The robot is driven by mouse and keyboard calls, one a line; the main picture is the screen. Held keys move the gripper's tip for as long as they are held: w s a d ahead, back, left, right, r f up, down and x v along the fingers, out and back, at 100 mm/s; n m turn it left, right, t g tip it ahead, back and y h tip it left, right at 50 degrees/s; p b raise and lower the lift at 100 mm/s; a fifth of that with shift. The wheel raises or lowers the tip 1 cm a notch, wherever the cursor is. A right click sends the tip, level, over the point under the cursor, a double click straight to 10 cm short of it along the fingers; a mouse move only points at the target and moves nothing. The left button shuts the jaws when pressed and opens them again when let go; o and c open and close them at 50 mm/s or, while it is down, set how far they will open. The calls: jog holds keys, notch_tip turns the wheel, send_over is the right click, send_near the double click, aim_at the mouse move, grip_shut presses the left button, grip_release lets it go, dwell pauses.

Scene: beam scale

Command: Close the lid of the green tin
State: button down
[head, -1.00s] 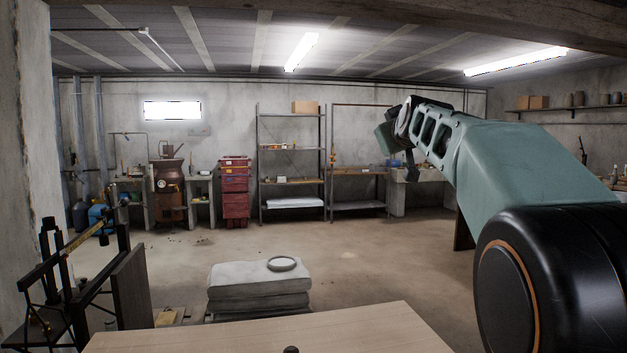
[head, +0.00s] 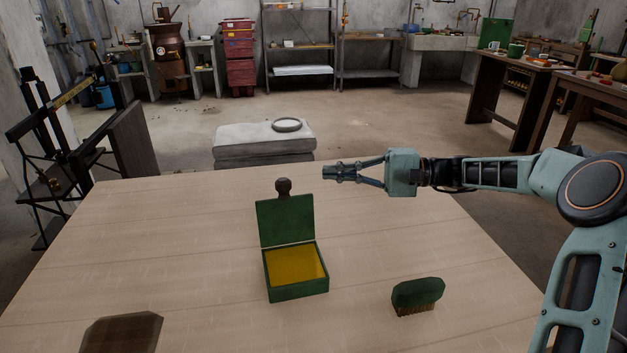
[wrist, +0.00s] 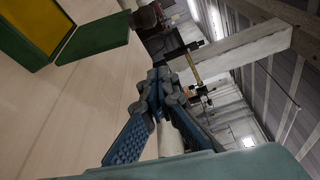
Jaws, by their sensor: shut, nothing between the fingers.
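The green tin (head: 297,292) stands on the wooden table with its yellow inside showing. Its lid (head: 285,221) is open and stands about upright at the tin's far edge. In the wrist view the tin (wrist: 12,52) shows at the upper left, with the lid (wrist: 95,36) beside it. My gripper (head: 326,172) is shut and empty. In the head view it is to the right of and above the lid, apart from it, pointing left. In the wrist view the gripper's fingers (wrist: 158,88) meet at their tips.
A green brush (head: 418,295) lies on the table right of the tin. A dark knob-topped object (head: 283,187) stands just behind the lid. A brown wooden block (head: 120,333) is at the near left.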

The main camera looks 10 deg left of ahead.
aim_at(286, 212)
jog(key=a+b, duration=0.2)
jog(key=a, duration=0.8)
jog(key=shift+s+d+b, duration=0.1)
jog(key=shift+s+d, duration=0.2)
jog(key=shift+s, duration=0.4)
jog(key=shift+s+d+b, duration=0.15)
jog(key=shift+s+d, duration=0.15)
jog(key=shift+s, duration=0.4)
jog(key=shift+s+d+b, duration=0.1)
jog(key=shift+s+d, duration=0.2)
jog(key=shift+s, duration=0.4)
